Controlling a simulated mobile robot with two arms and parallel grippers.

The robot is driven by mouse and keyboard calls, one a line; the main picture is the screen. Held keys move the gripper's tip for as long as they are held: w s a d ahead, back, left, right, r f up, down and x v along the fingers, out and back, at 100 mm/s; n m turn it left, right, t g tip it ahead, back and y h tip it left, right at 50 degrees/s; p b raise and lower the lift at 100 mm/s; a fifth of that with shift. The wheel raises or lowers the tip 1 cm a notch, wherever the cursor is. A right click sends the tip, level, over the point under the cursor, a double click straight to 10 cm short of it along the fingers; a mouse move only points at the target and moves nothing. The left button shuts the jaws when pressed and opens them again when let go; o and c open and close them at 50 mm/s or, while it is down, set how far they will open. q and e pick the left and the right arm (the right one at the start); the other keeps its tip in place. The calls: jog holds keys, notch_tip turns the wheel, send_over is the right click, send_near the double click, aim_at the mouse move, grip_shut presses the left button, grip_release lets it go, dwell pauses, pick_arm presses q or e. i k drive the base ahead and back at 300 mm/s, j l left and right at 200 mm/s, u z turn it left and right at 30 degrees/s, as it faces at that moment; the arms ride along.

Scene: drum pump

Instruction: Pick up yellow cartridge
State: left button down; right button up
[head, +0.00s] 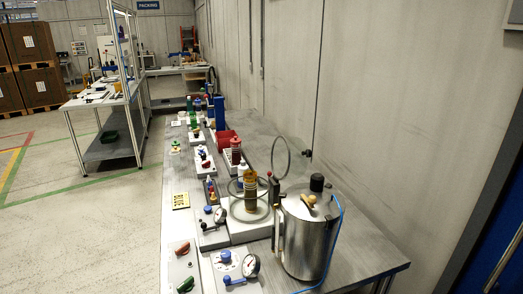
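Neither of my grippers shows in this view, and nothing grips the cylinder.
A steel canister (308,237) with a black cap and blue hose stands close at the front right of the cylinder. Floor on the left is clear.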

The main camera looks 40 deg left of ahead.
aim_at(250, 177)
jog(key=i+l+u, duration=0.25)
jog(key=u, duration=0.25)
jog(key=i+l+u, duration=0.35)
jog(key=u, duration=0.15)
jog(key=i+l+u, duration=0.2)
jog(key=l+u, duration=0.25)
jog(key=l, duration=0.15)
jog(key=i+l+u, duration=0.1)
jog(key=l+u, duration=0.4)
jog(key=j+z, duration=0.15)
jog(key=j, duration=1.5)
